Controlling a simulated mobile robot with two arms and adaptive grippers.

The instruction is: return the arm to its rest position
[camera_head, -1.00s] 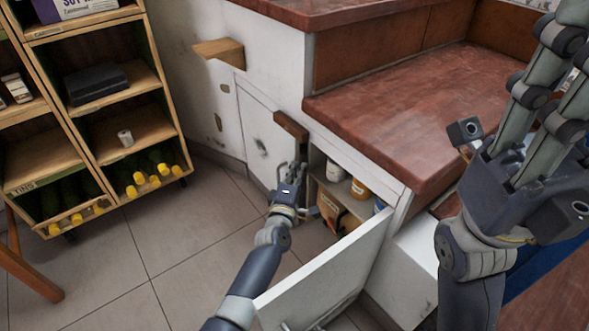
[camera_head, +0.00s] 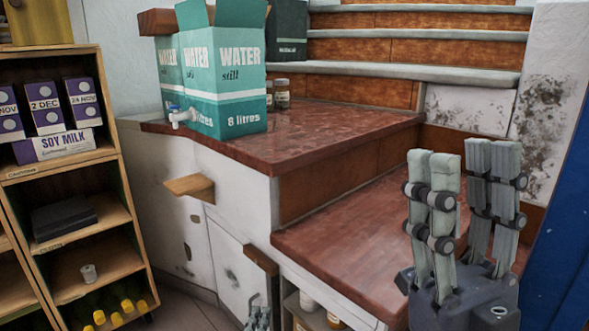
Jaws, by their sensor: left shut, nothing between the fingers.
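My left gripper (camera_head: 258,318) shows only at the bottom edge, by the opening of the cupboard under the counter. Its fingers are together with nothing visible in them. The rest of my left arm is below the picture. My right gripper (camera_head: 463,165) is at the lower right, with its fingers pointing up. Its two finger groups stand apart and nothing is between them. It appears in front of the lower red countertop (camera_head: 365,235).
Jars (camera_head: 308,301) stand in the cupboard, close to my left gripper. Green water boxes (camera_head: 235,95) stand on the upper counter (camera_head: 330,135). A shelf unit (camera_head: 80,170) is at the left, stairs (camera_head: 420,74) at the back. A wooden block (camera_head: 190,187) juts from the white wall.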

